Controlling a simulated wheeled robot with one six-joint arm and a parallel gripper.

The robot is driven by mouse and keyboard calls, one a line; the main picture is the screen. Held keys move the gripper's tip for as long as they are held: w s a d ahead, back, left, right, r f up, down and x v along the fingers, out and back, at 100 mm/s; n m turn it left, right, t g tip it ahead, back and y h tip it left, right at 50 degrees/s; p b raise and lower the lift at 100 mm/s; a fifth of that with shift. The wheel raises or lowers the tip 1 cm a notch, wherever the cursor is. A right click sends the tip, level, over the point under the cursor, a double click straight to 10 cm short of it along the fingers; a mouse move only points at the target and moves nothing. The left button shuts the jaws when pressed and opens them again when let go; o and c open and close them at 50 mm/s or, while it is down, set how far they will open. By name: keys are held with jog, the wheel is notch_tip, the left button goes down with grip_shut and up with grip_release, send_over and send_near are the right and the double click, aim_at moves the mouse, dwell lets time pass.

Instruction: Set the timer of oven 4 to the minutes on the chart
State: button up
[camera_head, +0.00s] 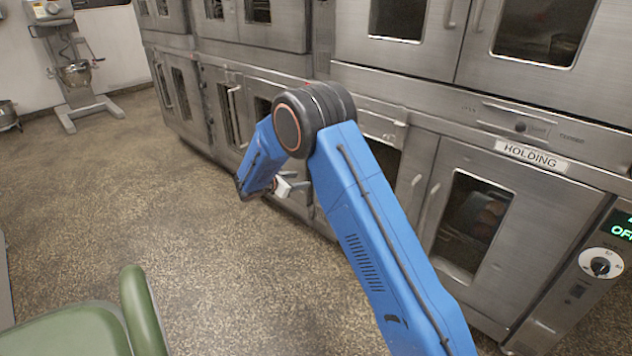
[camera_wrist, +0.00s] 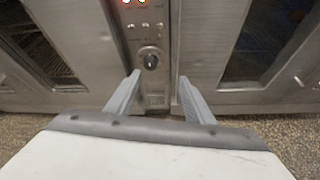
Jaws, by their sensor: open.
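My gripper (camera_wrist: 159,78) is open and empty in the wrist view, its two grey fingers pointing at a narrow metal oven control panel (camera_wrist: 150,80). A dark round knob (camera_wrist: 151,61) on this panel shows just beyond and between the fingertips, apart from them. Above it are small switches and part of a lit red and green display (camera_wrist: 134,2), cut off by the top edge. No oven number is readable on this panel. In the head view my gripper (camera_head: 300,186) is low in front of the ovens, partly behind my blue arm. No chart is in view.
An oven labelled HOLDING (camera_head: 532,155) stands at the right, with a white-ringed dial (camera_head: 601,263) and a green display (camera_head: 622,228) beginning "OF". A green chair (camera_head: 145,310) is at the lower left. A mixer (camera_head: 75,73) stands far left. The floor between is clear.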

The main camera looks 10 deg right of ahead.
jog(key=w+d+f+n, duration=0.1)
jog(key=w+d+f, duration=0.7)
jog(key=w+d, duration=0.2)
jog(key=shift+w+f+t, duration=0.4)
jog(key=shift+w, duration=0.6)
jog(key=c, duration=1)
